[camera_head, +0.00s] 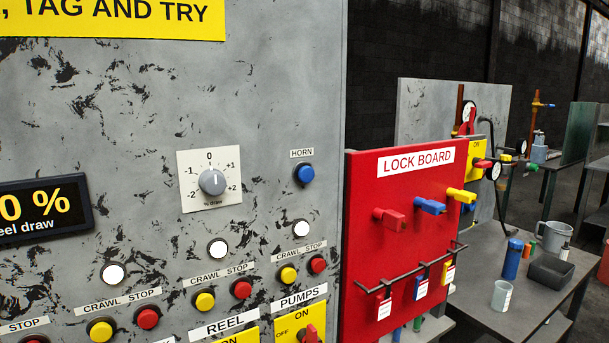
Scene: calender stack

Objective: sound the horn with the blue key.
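A blue round push button (304,174) sits on the grey control panel (130,60) under a white label (302,153) reading HORN. It stands out from the panel's right part. On the red lock board (365,260), a blue key-like piece (430,206) sticks out between a red one (389,218) and a yellow one (461,196). I cannot tell whether the blue piece is the key of the task. Neither of my grippers is in view, and nothing touches the button.
Left of the button are a grey dial (212,181) and a display (42,208). Below are white lamps, yellow and red buttons and a red switch (311,333). Padlocks hang from a rail (410,267) on the lock board. A dark table (490,255) holds cups and a tray.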

